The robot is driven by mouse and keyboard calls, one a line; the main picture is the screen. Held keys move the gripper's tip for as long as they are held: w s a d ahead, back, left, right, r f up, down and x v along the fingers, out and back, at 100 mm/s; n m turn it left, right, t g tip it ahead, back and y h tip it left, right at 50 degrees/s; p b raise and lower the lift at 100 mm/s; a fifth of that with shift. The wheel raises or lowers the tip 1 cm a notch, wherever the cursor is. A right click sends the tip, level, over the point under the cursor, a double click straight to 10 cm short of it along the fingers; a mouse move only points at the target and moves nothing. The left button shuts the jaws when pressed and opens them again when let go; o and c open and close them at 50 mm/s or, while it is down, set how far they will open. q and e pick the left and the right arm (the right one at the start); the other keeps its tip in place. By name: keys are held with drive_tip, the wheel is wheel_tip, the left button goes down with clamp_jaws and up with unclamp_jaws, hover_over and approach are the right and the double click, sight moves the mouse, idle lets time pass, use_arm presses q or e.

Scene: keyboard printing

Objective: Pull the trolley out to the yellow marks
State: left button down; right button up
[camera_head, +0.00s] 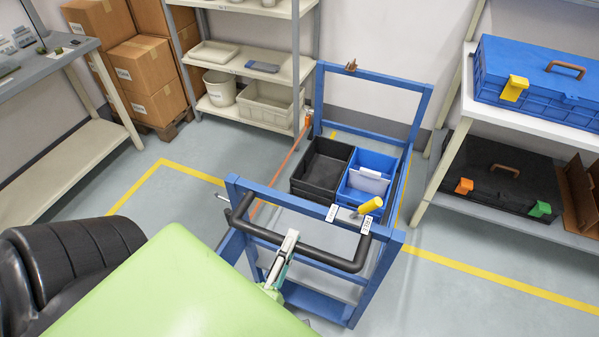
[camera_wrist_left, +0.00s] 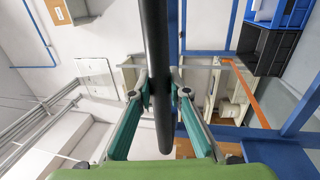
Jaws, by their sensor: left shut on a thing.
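The blue-framed trolley (camera_head: 350,78) stands on the grey floor, with a black handle bar (camera_head: 340,264) on its near end. My left gripper (camera_head: 287,252) is at the left part of this bar. In the left wrist view, the gripper's teal fingers (camera_wrist_left: 161,98) sit on both sides of the black bar (camera_wrist_left: 155,35), shut on it. Yellow floor lines (camera_head: 500,276) run to the right of the trolley and around its left side. The floor directly under the near end is partly hidden by my green arm cover. My right gripper is not in view.
The trolley carries a black crate (camera_head: 309,182) and a blue crate (camera_head: 389,163). A yellow-handled part (camera_head: 369,206) is at its near top bar, and an orange strap (camera_head: 286,163) runs along its left side. Shelves (camera_head: 436,188) stand close on the right; boxes (camera_head: 142,62) stand back left.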

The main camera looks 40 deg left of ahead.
use_arm(q)
drive_tip(key=r+v, duration=0.2)
drive_tip(key=v, duration=0.8)
drive_tip(key=r+b+v, duration=0.1)
drive_tip(key=r+v, duration=0.1)
drive_tip(key=v, duration=0.9)
drive_tip(key=shift+s, duration=0.65)
drive_tip(key=shift+d+f, duration=0.1)
drive_tip(key=shift+d, duration=0.05)
drive_tip(key=c, duration=1.9)
unclamp_jaws()
